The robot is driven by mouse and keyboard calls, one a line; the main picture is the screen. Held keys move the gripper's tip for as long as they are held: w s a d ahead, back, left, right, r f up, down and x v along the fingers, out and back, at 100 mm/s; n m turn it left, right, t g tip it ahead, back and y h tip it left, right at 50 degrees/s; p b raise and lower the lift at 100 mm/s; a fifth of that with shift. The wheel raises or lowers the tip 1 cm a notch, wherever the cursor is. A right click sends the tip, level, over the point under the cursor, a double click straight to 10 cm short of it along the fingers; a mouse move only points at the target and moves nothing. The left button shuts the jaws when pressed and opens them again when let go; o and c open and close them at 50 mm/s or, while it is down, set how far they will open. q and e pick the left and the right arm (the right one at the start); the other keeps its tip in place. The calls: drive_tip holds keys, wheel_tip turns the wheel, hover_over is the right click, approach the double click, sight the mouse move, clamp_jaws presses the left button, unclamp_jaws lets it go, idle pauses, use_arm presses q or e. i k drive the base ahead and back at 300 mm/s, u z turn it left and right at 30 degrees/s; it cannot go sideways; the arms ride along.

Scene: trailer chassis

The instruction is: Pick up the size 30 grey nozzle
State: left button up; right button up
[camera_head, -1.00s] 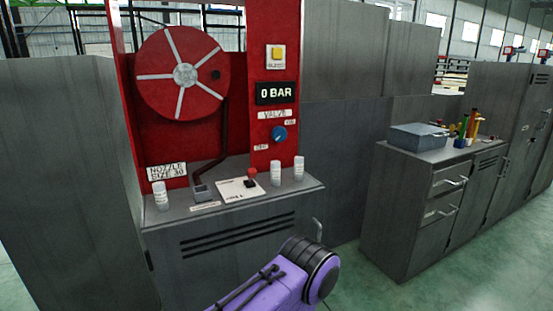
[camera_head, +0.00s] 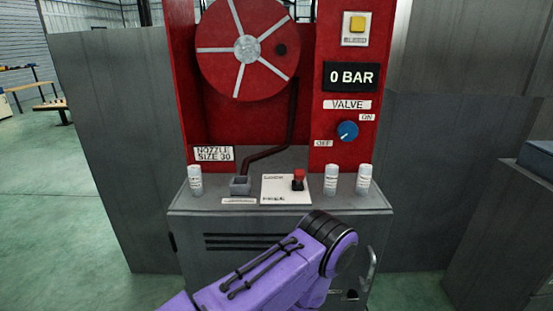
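A small light grey cylinder (camera_head: 195,180) stands upright on the left of the grey cabinet top, below a sign reading "NOZZLE SIZE 30" (camera_head: 214,153). Two similar cylinders stand upright on the right, one (camera_head: 330,180) beside the red button and one (camera_head: 364,179) farther right. Their small print is too small to read, so I cannot tell which is size 30. A purple link of my arm shows in front of the cabinet, below the cylinders and apart from them. Neither of my grippers can be seen.
Between the cylinders are a grey square holder (camera_head: 240,186) and a white plate (camera_head: 284,191) with a red button (camera_head: 299,177). The red panel behind carries a hose reel (camera_head: 246,50), a "0 BAR" display (camera_head: 350,77) and a blue valve knob (camera_head: 348,131). Open floor lies left.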

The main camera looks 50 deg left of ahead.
sight(365, 171)
drive_tip(key=u, duration=0.9)
drive_tip(key=i, duration=0.85)
drive_tip(key=u, duration=0.85)
